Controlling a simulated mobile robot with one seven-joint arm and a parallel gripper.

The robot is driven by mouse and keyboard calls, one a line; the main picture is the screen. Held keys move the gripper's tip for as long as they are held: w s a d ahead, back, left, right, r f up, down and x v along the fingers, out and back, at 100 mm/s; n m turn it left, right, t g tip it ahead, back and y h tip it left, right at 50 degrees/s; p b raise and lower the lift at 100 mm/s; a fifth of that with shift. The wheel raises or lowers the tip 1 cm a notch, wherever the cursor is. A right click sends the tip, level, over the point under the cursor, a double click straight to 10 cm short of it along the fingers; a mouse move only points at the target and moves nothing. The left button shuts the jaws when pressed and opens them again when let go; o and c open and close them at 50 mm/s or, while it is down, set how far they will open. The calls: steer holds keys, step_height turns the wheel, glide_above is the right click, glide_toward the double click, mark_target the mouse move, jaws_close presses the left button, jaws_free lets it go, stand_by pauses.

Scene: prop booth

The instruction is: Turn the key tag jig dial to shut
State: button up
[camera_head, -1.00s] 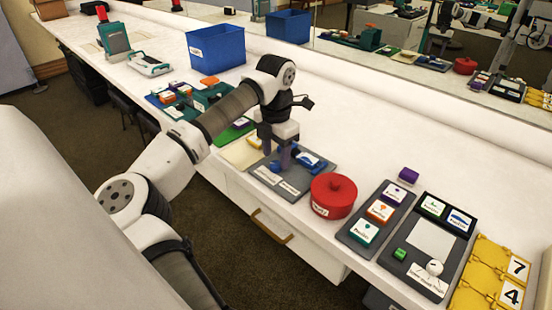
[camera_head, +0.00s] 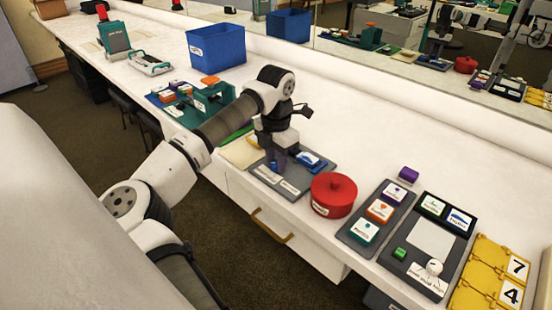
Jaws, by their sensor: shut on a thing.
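A grey board (camera_head: 295,192), which I take to be the key tag jig, lies near the front edge of the white counter. It carries blue parts and small white labels at its front, too small to read. My gripper (camera_head: 278,163) points down over the board's back left part. It is shut on a blue part (camera_head: 272,169), apparently the dial, which the fingers mostly hide. The dial's exact angle cannot be told. A blue piece with a pale label (camera_head: 311,159) stands just right of the fingers.
A red lidded pot (camera_head: 333,195) stands close to the board's right. Further right are a grey tray of labelled blocks (camera_head: 357,239), a black panel (camera_head: 425,273) and yellow number plates (camera_head: 486,285). A teal fixture (camera_head: 212,103) and blue bin (camera_head: 216,48) stand left and behind.

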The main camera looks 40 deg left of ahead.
steer(key=n+b, duration=0.1)
steer(key=n, duration=0.3)
steer(key=shift+b, duration=0.35)
steer(key=n+b, duration=0.1)
steer(key=n, duration=0.4)
steer(key=shift+n+b, duration=0.3)
steer(key=shift+n, duration=0.1)
steer(key=n+b, duration=0.1)
steer(key=n, duration=0.4)
steer(key=shift+n+b, duration=0.85)
steer(key=shift+n, duration=1.65)
steer(key=o, duration=1)
steer(key=shift+c, duration=0.2)
steer(key=shift+r, duration=0.15)
